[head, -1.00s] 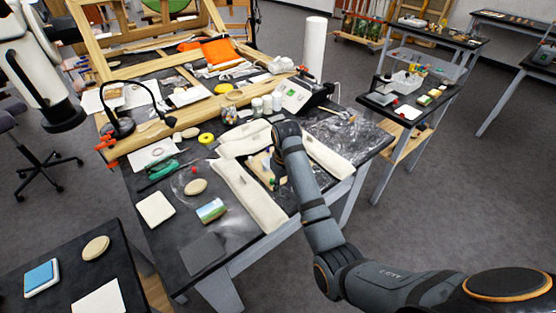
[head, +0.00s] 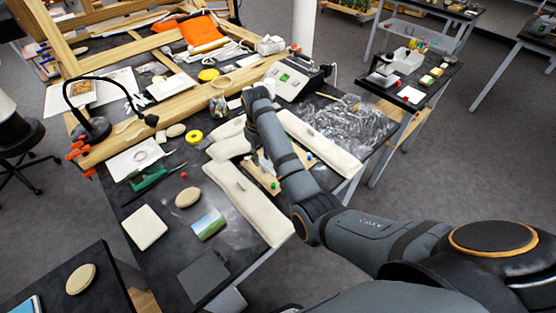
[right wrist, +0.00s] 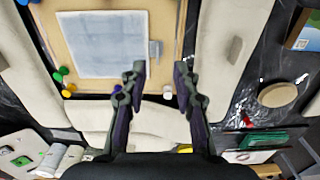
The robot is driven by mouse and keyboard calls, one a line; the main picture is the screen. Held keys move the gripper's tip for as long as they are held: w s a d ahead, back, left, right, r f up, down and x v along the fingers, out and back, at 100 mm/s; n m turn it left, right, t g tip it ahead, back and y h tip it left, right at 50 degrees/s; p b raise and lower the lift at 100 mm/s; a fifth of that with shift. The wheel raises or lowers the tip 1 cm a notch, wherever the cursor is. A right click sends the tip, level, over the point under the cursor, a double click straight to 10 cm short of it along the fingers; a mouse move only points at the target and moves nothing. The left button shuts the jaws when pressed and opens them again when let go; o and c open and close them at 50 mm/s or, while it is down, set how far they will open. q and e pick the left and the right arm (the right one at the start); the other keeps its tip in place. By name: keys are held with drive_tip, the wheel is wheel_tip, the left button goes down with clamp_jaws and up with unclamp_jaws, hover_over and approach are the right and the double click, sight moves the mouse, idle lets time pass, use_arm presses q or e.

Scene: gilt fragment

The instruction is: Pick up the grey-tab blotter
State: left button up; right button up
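A pale blue-grey sheet (right wrist: 100,42) lies on a tan board in the right wrist view. A small grey tab (right wrist: 155,49) shows by its right edge; I take these to be the grey-tab blotter. The board (right wrist: 167,30) lies among long cream padded bags. In the head view the board (head: 262,182) is largely hidden by my right arm. My right gripper (right wrist: 159,70) is open and empty, its two fingertips apart near the board's edge, beside the tab in the picture. Whether it touches anything I cannot tell. My left gripper is not in view.
Cream bags (head: 245,200) flank the board. Several coloured pins (right wrist: 62,75) sit at its edge. A scale-like device (head: 290,80), a jar (head: 218,106) and a wooden frame (head: 180,105) stand behind. A grey square (head: 203,277) lies at the front.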

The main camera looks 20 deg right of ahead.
sight(263, 167)
drive_tip(key=shift+d+f, duration=0.1)
drive_tip(key=shift+f, duration=0.25)
drive_tip(key=shift+s+f+p, duration=0.1)
drive_tip(key=shift+f+p, duration=0.5)
wheel_tip(263, 167, down, 3)
drive_tip(key=shift+d+f, duration=0.1)
drive_tip(key=shift+f, duration=0.1)
clamp_jaws()
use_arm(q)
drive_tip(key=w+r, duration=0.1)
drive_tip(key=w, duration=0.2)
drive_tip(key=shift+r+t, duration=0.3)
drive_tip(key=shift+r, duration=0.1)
